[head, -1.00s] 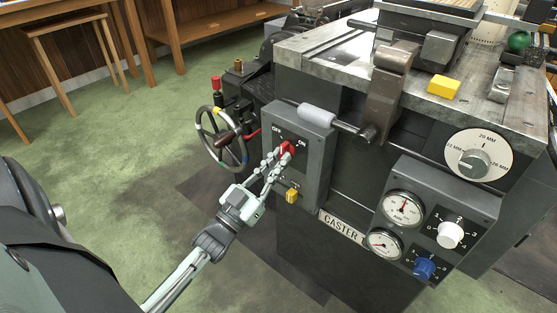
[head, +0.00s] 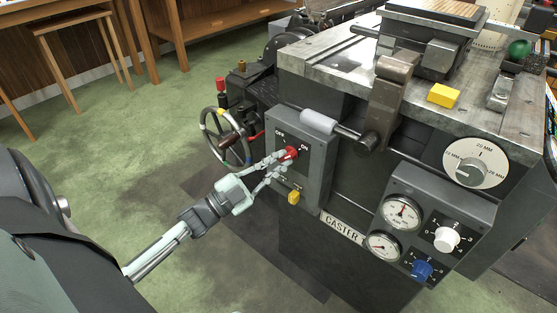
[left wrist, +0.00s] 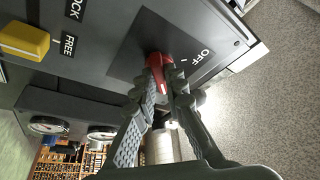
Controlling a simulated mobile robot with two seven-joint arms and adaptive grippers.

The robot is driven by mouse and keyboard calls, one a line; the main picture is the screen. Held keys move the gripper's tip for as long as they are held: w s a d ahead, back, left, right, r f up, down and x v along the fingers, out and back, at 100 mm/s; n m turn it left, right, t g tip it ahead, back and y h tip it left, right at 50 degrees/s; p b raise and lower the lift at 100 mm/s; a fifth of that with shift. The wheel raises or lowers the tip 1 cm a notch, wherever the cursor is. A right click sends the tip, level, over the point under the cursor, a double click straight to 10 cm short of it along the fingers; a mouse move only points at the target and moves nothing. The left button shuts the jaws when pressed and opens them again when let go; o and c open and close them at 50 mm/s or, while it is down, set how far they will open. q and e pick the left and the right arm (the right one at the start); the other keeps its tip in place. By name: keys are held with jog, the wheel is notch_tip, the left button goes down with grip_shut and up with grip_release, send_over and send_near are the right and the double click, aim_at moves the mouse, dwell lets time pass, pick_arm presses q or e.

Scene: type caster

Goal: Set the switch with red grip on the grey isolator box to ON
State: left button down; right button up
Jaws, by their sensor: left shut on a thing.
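The grey isolator box (head: 316,155) is on the side of the machine, with OFF at the upper left of its switch and ON at the upper right. The red grip (head: 291,152) is just below these labels, its near part between my fingers. My left gripper (head: 283,159) is shut on it, reaching in from the lower left. In the left wrist view the red grip (left wrist: 157,62) sits between the fingertips (left wrist: 164,80). OFF is readable beside it; ON is not visible there. The grip's exact angle is partly hidden. My right gripper is not in view.
A yellow knob (head: 293,198) is on the box's lower part, close below my fingers. A handwheel (head: 223,137) stands left of the box. A lever with a grey handle (head: 317,121) juts out above it. Open green floor (head: 130,150) lies to the left.

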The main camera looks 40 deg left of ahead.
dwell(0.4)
pick_arm(q)
jog(key=c, duration=1.6)
grip_release()
jog(key=shift+s, duration=0.1)
jog(key=v, duration=1.2)
jog(key=shift+a+r, duration=0.1)
jog(key=shift+a, duration=0.1)
